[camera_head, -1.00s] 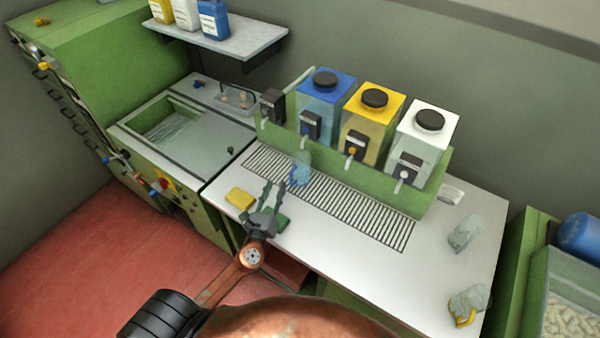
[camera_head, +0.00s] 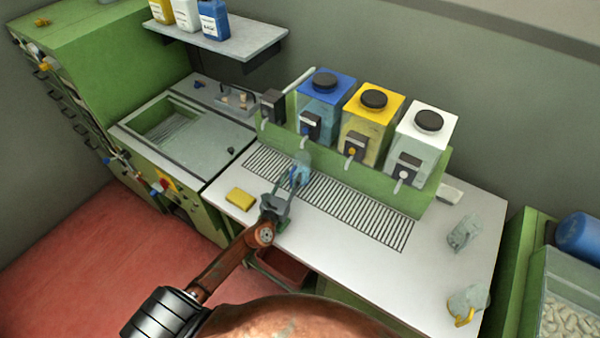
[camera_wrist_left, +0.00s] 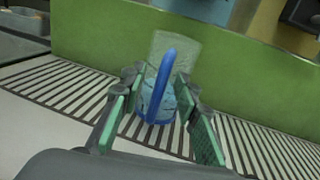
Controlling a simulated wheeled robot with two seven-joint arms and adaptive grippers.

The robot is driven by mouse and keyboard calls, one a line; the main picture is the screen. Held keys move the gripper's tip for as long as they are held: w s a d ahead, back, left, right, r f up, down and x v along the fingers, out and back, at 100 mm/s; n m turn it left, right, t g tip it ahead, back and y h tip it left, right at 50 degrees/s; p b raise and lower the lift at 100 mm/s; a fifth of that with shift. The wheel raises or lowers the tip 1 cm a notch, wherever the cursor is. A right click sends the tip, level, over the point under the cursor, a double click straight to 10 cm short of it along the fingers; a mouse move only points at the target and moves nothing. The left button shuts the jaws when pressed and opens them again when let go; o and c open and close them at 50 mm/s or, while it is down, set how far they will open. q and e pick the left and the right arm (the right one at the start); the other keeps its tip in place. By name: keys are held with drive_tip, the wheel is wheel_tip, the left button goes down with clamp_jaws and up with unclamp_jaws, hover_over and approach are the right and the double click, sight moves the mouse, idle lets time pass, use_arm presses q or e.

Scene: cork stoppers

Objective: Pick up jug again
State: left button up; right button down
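A clear jug with a blue handle (camera_head: 300,172) stands upright on the slotted drain grate, in front of the blue-topped tank. In the left wrist view the jug (camera_wrist_left: 158,100) stands with its blue handle towards me, and bluish content shows low in it. My left gripper (camera_head: 289,184) is open and reaches in from the front. In the left wrist view its fingers (camera_wrist_left: 158,110) lie on either side of the jug and handle, with gaps still showing. Two more clear jugs (camera_head: 464,233) stand at the right; the nearer has a yellow handle (camera_head: 465,317). My right gripper is not in view.
The blue (camera_head: 326,100), yellow (camera_head: 372,118) and white (camera_head: 421,140) tanks with taps stand in a green holder behind the grate (camera_head: 370,220). A yellow sponge (camera_head: 240,199) lies left of my gripper. The white counter right of the grate has free room.

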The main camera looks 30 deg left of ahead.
use_arm(q)
drive_tip(key=shift+c, duration=0.3)
clamp_jaws()
drive_tip(key=shift+r, duration=0.1)
